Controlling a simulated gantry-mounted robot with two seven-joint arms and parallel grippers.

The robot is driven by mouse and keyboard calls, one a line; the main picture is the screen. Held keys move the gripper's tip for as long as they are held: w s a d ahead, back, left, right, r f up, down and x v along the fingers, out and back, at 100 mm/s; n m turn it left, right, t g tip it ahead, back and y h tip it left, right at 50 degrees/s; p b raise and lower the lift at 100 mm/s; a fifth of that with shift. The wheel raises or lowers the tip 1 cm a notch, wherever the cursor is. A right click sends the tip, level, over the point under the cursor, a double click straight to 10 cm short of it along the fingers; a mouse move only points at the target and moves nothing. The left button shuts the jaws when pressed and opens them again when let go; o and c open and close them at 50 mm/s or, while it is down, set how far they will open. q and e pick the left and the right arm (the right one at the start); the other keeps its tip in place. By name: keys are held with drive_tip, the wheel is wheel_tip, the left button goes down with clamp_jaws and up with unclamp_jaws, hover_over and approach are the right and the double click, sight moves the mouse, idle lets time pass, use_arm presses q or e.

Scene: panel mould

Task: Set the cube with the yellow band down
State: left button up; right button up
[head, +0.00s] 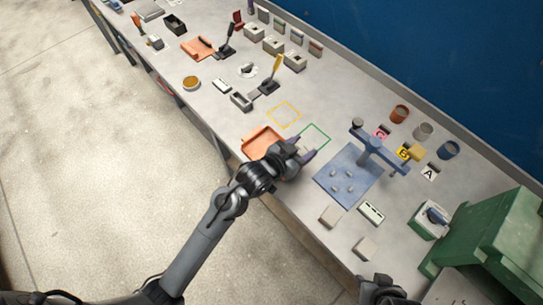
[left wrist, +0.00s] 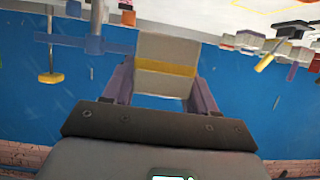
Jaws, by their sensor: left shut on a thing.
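The cube with the yellow band (left wrist: 166,66) is pale, with a yellow stripe across it, and sits between the fingers of my left gripper (left wrist: 161,92) in the left wrist view. That gripper (head: 303,151) is shut on it. In the head view the gripper is over the bench, beside the green outlined square (head: 326,146), and the cube is mostly hidden by the fingers. I cannot tell its height above the bench. Part of my right arm's end (head: 385,290) shows at the bottom edge; its jaws are unclear.
An orange tray (head: 249,146) lies left of the left gripper, and a yellow outlined square (head: 284,114) lies behind it. A blue plate (head: 335,190) with pegs and a blue stand (head: 372,146) are to the right. Two pale blocks (head: 331,215) (head: 364,248) lie near the front edge.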

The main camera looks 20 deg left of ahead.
use_arm(q)
drive_tip(key=shift+w+f, duration=0.15)
drive_tip(key=shift+f, duration=0.25)
drive_tip(key=w+a+f, duration=0.1)
drive_tip(key=a+f, duration=0.1)
drive_tip(key=a, duration=0.1)
drive_tip(key=a+f, duration=0.2)
drive_tip(key=a, duration=0.2)
drive_tip(key=w+a+f, duration=0.1)
drive_tip(key=a+f, duration=0.1)
drive_tip(key=a, duration=0.1)
drive_tip(key=shift+w+a+f, duration=0.25)
drive_tip(key=shift+w, duration=0.1)
drive_tip(key=shift+f+b, duration=0.35)
drive_tip(key=shift+f, duration=1.7)
drive_tip(key=shift+f, duration=0.15)
drive_tip(key=o, duration=1.1)
